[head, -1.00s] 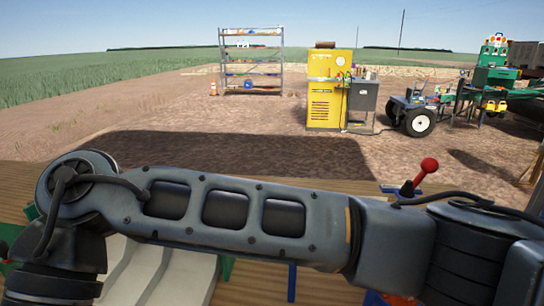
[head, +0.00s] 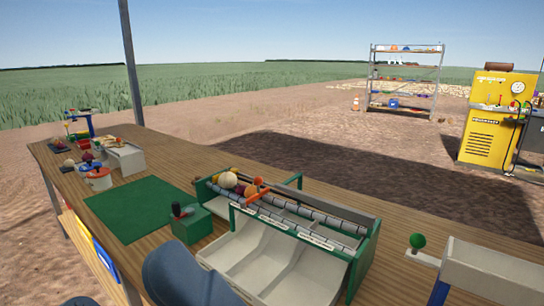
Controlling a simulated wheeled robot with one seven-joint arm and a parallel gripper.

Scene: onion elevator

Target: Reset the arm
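My gripper is out of view. Only a rounded dark part of my arm shows at the bottom edge, left of centre, in front of the table. The wooden table (head: 170,165) stretches from the far left to the lower right. On it stands the green-framed onion sorter (head: 362,262) with grey rollers and pale chutes. Several onions (head: 229,180) lie at its upper left end, beside an orange piece (head: 257,195).
A green box with a black-knobbed lever (head: 192,222) stands left of the sorter, next to a green mat (head: 138,208). A green-knobbed lever (head: 418,243) stands right. A shelf (head: 405,82) and yellow cabinet (head: 492,120) stand beyond.

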